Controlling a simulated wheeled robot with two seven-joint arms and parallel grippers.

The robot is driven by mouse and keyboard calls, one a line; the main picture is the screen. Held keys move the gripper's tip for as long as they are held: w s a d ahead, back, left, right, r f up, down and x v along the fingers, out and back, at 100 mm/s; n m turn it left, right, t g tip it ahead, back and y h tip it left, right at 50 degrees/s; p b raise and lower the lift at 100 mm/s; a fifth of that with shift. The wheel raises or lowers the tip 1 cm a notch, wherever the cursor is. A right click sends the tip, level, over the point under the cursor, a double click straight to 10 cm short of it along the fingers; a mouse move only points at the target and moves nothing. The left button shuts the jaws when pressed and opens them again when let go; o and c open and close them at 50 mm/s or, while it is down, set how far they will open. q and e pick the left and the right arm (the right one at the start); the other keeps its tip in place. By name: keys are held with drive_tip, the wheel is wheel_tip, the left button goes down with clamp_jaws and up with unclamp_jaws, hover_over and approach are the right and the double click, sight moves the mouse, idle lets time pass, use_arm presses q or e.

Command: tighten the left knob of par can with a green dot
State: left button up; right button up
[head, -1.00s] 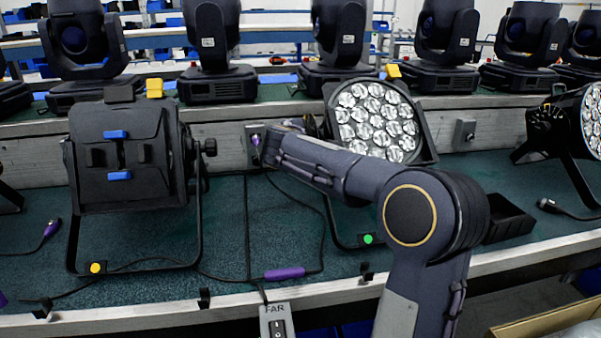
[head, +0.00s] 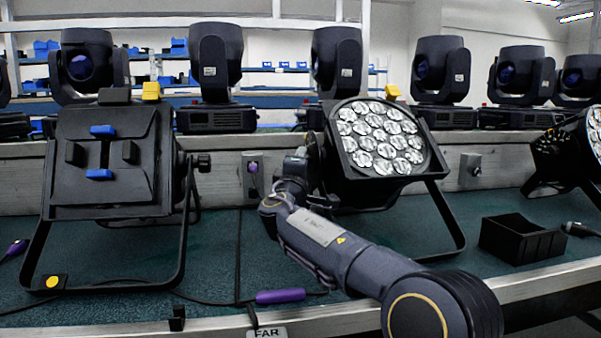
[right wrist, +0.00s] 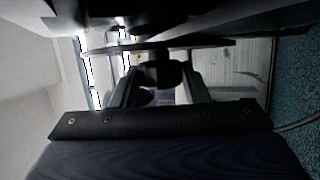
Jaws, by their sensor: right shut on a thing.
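The par can (head: 352,180) with a round face of several clear lenses stands on its bracket in the middle of the head view. Its green dot is hidden behind my right arm now. My right gripper (head: 311,150) is at the left side of this par can, mostly hidden by my own wrist. In the right wrist view, my right gripper (right wrist: 163,82) is shut on a dark knob (right wrist: 163,72), with one finger on each side of it. My left gripper is not in view.
Another par can (head: 105,165) with a yellow dot (head: 52,282) stands to the left, its own side knob (head: 203,162) facing my arm. A black open bin (head: 522,240) sits to the right. A purple connector (head: 280,296) lies near the bench's front edge.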

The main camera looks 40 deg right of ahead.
drive_tip(key=shift+f+h, duration=0.15)
drive_tip(key=shift+h, duration=0.15)
idle(0.4)
drive_tip(key=o, duration=1)
drive_tip(key=shift+m, duration=0.3)
drive_tip(key=shift+a, duration=0.1)
drive_tip(key=v, duration=0.7)
drive_tip(key=shift+s+a+f+p, duration=0.15)
drive_tip(key=shift+s+a+p, duration=0.05)
drive_tip(key=shift+s+p, duration=0.1)
